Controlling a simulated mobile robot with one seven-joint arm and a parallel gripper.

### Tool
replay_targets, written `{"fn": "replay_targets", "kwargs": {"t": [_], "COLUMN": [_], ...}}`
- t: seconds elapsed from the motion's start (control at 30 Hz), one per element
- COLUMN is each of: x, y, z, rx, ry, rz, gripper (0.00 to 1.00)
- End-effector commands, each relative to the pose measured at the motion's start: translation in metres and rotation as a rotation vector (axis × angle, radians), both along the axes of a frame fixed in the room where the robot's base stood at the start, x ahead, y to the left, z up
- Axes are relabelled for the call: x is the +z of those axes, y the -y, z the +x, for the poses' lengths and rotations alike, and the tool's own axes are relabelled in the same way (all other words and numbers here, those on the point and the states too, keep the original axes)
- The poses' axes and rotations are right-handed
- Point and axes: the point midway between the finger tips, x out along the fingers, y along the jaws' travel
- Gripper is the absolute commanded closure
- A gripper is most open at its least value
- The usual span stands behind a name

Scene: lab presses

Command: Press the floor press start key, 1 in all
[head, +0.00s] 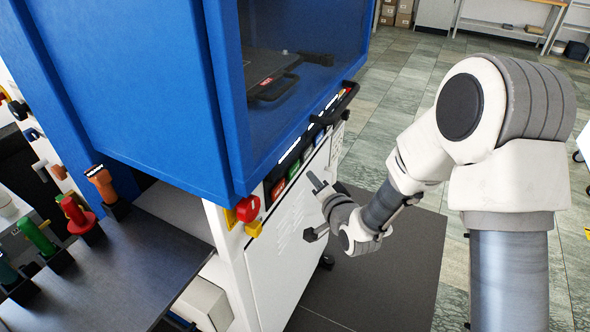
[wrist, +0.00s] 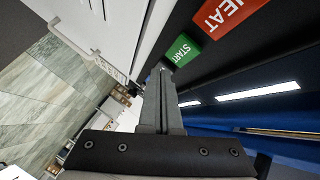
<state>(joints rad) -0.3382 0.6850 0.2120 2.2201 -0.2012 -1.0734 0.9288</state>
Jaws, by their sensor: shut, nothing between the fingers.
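The floor press is a blue cabinet (head: 130,80) on a white base, with a row of coloured keys along its dark front strip. The green START key (wrist: 181,50) shows clearly in the wrist view, and a green key (head: 293,170) sits in the row in the head view. My gripper (head: 314,179) is shut and empty, in front of the key row. In the wrist view its fingertips (wrist: 163,72) lie just beside the lower left corner of the START key. I cannot tell whether they touch it.
The red HEAT key (wrist: 220,15) is right beside START. A red knob (head: 248,208) on a yellow base sits at the press corner. A black handle (head: 346,92) sticks out further along. A dark bench (head: 130,260) with handled tools stands left. Open floor lies right.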

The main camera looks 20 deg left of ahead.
Motion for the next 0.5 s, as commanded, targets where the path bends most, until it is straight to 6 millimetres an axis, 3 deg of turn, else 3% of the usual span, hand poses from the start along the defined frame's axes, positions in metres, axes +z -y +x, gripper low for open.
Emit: {"fn": "replay_targets", "kwargs": {"t": [0.2,0.5], "x": [-0.001,0.000], "y": [-0.015,-0.017], "z": [0.001,0.001], "rx": [0.001,0.001], "ry": [0.000,-0.001], "rz": [0.000,0.000], "gripper": [1.00,1.00]}}
